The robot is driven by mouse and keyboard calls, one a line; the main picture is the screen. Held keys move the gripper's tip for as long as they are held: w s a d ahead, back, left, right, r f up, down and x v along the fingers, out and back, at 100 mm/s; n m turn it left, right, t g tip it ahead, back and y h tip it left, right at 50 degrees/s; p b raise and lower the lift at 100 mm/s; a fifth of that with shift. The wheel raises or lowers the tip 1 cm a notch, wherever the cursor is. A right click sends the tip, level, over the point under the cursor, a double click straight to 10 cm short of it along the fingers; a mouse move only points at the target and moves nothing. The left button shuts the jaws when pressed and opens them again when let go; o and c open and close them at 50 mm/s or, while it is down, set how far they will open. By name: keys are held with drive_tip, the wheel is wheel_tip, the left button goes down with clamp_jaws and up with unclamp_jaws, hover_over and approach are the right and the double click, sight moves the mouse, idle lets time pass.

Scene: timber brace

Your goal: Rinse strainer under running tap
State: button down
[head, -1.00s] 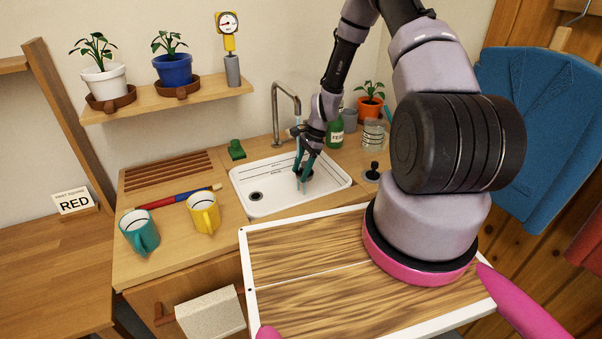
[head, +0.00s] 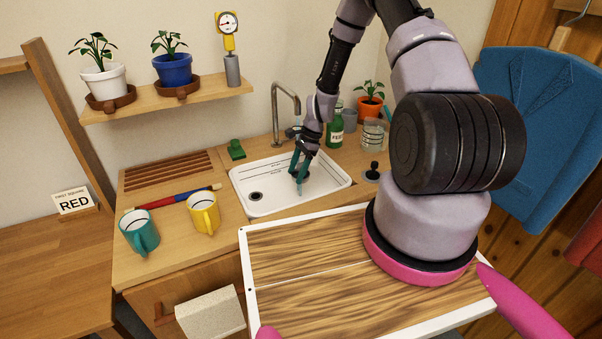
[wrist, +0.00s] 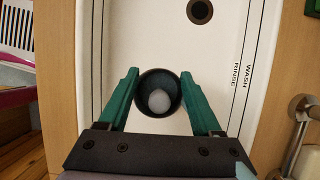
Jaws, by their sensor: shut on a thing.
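My gripper (head: 300,174) is low over the white sink (head: 258,178), its teal fingers pointing down. It is shut on the strainer, a dark round cup (wrist: 147,86) between the fingers in the wrist view. A pale grey round patch shows inside the cup; I cannot tell what it is. The tap (head: 274,108) arches over the back of the sink, its spout close behind my gripper. A short pale-blue streak, like water, shows just below the fingers in the head view. My arm hides part of the spout and stream.
The sink drain (wrist: 200,11) is clear of the gripper. A green bottle (head: 335,130), a glass jar (head: 372,134) and a black-knobbed stopper (head: 373,172) stand right of the sink. Yellow (head: 204,214) and teal (head: 139,234) mugs stand left.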

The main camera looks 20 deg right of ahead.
drive_tip(key=s+a, duration=0.2)
drive_tip(key=s, duration=0.4)
drive_tip(key=shift+s+a, duration=0.15)
drive_tip(key=shift+a, duration=0.25)
idle(1.2)
drive_tip(key=s+a+r, duration=0.2)
drive_tip(key=s+r, duration=0.2)
drive_tip(key=shift+s, duration=0.3)
drive_tip(key=shift+s, duration=0.1)
idle(0.7)
